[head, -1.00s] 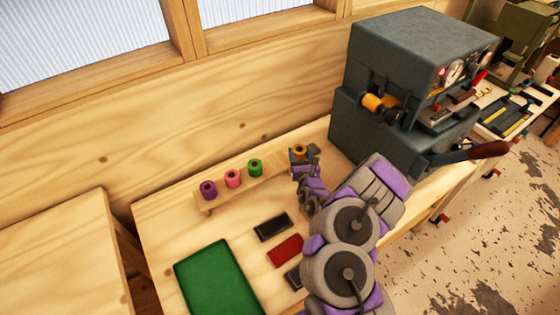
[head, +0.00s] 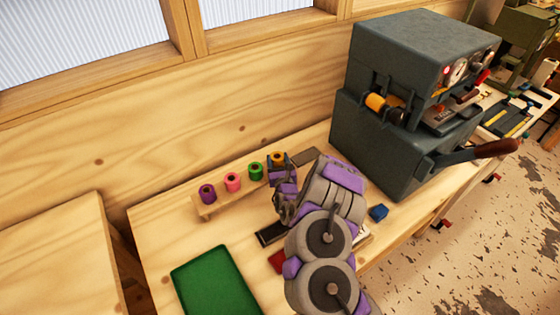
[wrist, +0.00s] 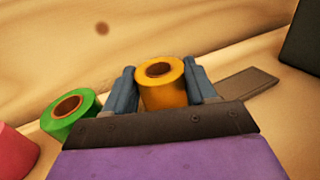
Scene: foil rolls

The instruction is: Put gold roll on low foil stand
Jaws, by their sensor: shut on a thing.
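The gold roll (head: 278,158) is between the fingers of my gripper (head: 281,163), and it also shows in the wrist view (wrist: 162,84). The fingers are shut on it, one on each side, and the roll looks upright. The low foil stand (head: 222,202) is a wooden rack along the back of the bench. It carries a purple roll (head: 208,194), a pink roll (head: 232,182) and a green roll (head: 256,171). The gold roll is at the right end of this row, beside the green roll. Whether its base touches the stand is hidden by my gripper.
A dark grey machine (head: 395,150) with a gold roll on its side stands at the right. A green mat (head: 217,284) lies at the front left. Dark and red flat pieces lie partly behind my arm. A blue block (head: 378,212) lies right of my arm.

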